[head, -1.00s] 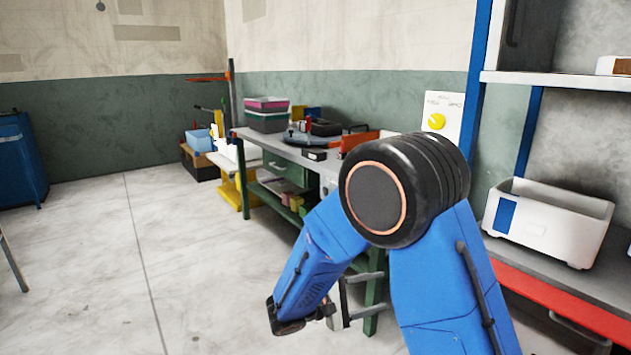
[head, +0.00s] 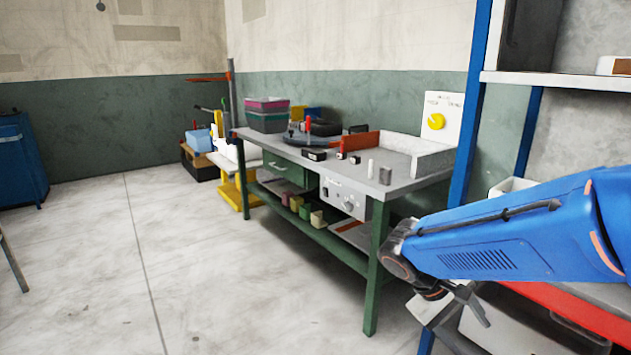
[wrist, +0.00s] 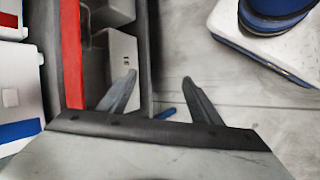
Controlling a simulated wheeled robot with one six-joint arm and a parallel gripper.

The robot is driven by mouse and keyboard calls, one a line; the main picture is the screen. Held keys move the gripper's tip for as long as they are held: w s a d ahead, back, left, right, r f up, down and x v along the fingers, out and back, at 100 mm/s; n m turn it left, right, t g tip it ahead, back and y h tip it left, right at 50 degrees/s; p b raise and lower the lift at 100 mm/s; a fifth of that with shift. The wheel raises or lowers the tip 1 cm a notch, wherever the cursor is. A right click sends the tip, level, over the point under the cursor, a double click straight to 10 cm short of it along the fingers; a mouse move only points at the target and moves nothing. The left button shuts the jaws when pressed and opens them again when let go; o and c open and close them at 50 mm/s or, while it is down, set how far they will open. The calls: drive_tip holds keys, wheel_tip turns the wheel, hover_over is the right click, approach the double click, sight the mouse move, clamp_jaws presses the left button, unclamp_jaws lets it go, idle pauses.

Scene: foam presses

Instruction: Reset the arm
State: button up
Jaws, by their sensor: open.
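My blue arm (head: 500,243) reaches in from the right edge of the head view. Its wrist is at the left end, and my gripper (head: 470,305) hangs below it, in front of the red-edged shelf on the right. In the wrist view my gripper (wrist: 159,77) shows two grey fingers spread apart with nothing between them. Floor and the edge of a shelf with a red strip (wrist: 72,55) lie beyond the fingers.
A green-legged workbench (head: 371,290) stands left of my arm, with bins (head: 267,115) and small parts on top. A white bin (head: 513,185) on the right is mostly hidden by my arm.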

drive_tip(key=s+a+r+m+t+y, duration=0.1)
drive_tip(key=s+r+m+t+y, duration=0.1)
drive_tip(key=s, duration=0.3)
drive_tip(key=s+a+r+m+t+y, duration=0.1)
drive_tip(key=s+r+t+y, duration=0.1)
drive_tip(key=s+y, duration=0.3)
drive_tip(key=shift+s+a+m+t, duration=0.4)
drive_tip(key=shift+s+t, duration=0.15)
drive_tip(key=shift+t, duration=0.15)
idle(0.4)
